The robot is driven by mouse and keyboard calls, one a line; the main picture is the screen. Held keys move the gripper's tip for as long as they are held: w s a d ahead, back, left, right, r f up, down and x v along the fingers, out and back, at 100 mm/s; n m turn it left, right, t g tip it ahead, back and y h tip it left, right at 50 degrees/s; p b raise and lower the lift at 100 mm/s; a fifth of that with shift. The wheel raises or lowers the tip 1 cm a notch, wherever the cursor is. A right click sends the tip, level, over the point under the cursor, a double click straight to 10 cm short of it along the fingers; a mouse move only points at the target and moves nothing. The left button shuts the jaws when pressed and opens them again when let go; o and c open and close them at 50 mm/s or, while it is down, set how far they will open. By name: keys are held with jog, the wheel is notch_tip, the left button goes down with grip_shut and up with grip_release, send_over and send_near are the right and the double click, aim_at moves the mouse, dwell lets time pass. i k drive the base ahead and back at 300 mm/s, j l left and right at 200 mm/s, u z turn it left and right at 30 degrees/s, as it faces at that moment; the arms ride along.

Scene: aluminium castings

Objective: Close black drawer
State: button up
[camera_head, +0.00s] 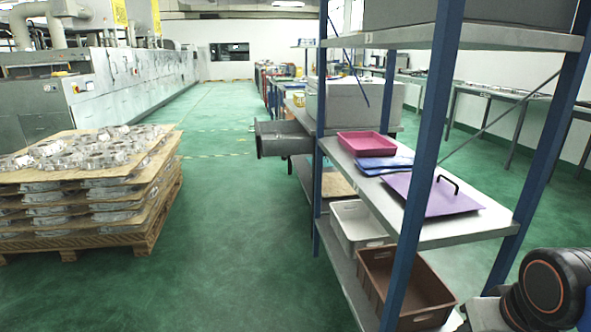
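A dark grey drawer (283,138) sticks out to the left beyond the blue shelf posts, near the middle of the view. It looks pulled open. It is the only drawer I can make out, and it looks dark grey rather than clearly black. Its inside is hard to see from here. A pale grey cabinet or box (352,104) stands just to its right, partly behind a blue post; I cannot tell whether the drawer belongs to it. Part of my own arm, black with orange rings, shows at the bottom right, far from the drawer. My gripper's fingers are not visible.
A blue-post shelf rack (428,150) stands close on the right, holding a pink tray (367,145), a purple plate with handle (432,194), a white bin (356,226) and a brown bin (400,285). Stacked castings on a pallet (85,190) stand left. Green floor between is clear.

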aim_at(297, 142)
jog(key=i+j, duration=0.15)
jog(key=j, duration=0.25)
jog(key=i+j+u, duration=0.1)
jog(key=j, duration=0.3)
jog(key=i+j, duration=0.25)
jog(key=j, duration=0.15)
jog(key=i+j+u, duration=0.1)
jog(key=j, duration=0.3)
jog(key=i+u, duration=0.1)
jog(key=i, duration=0.65)
jog(key=i+l+u, duration=0.15)
jog(key=i, duration=0.6)
jog(key=i+l, duration=0.35)
jog(key=i, duration=0.15)
jog(key=i+j, duration=0.15)
jog(key=i, duration=0.4)
